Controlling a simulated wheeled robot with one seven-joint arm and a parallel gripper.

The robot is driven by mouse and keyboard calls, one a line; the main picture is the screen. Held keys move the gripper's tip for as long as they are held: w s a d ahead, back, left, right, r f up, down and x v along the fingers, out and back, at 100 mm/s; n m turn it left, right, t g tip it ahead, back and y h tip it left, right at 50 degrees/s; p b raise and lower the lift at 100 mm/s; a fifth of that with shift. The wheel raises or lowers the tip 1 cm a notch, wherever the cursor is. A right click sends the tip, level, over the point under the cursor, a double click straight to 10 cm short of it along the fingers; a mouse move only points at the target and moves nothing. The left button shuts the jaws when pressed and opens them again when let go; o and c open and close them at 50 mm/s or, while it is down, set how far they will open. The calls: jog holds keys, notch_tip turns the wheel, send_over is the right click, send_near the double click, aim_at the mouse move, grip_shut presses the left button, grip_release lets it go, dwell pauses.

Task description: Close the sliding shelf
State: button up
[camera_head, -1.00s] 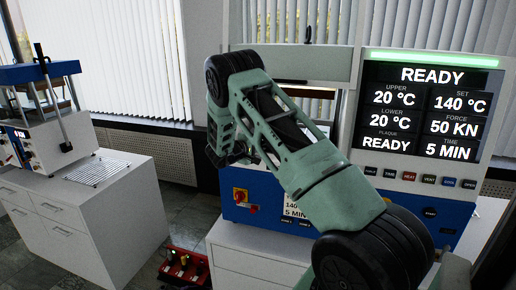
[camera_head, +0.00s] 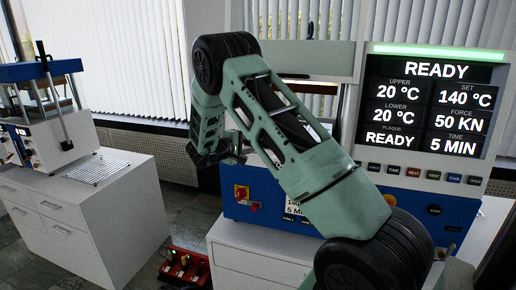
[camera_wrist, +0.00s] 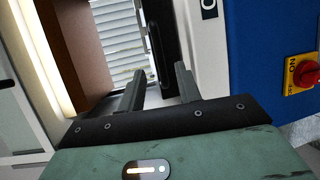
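The blue and white press with the big READY display (camera_head: 425,105) stands at the right in the head view, its middle largely hidden behind my arm. In the wrist view, a dark flat slab (camera_wrist: 158,40), seemingly the sliding shelf, lies edge-on beyond my fingers, beside the white and blue housing. How far it is out cannot be told. My gripper (camera_wrist: 160,88) is open, its two grey fingers apart with nothing between their tips. The slab appears in line with the gap, and contact is not visible. In the head view my gripper (camera_head: 216,152) hangs left of the press front.
A red and yellow knob (camera_wrist: 303,73) juts from the blue panel, right of my fingers. A brown board (camera_wrist: 80,45) and a bright strip (camera_wrist: 42,60) are at the left. A second press (camera_head: 45,115) stands on a white cabinet. A red toolbox (camera_head: 186,266) lies on the floor.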

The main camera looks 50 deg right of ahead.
jog(key=a+r+b, duration=0.2)
jog(key=a, duration=0.7)
jog(key=shift+a, duration=0.4)
jog(key=shift+c, duration=0.4)
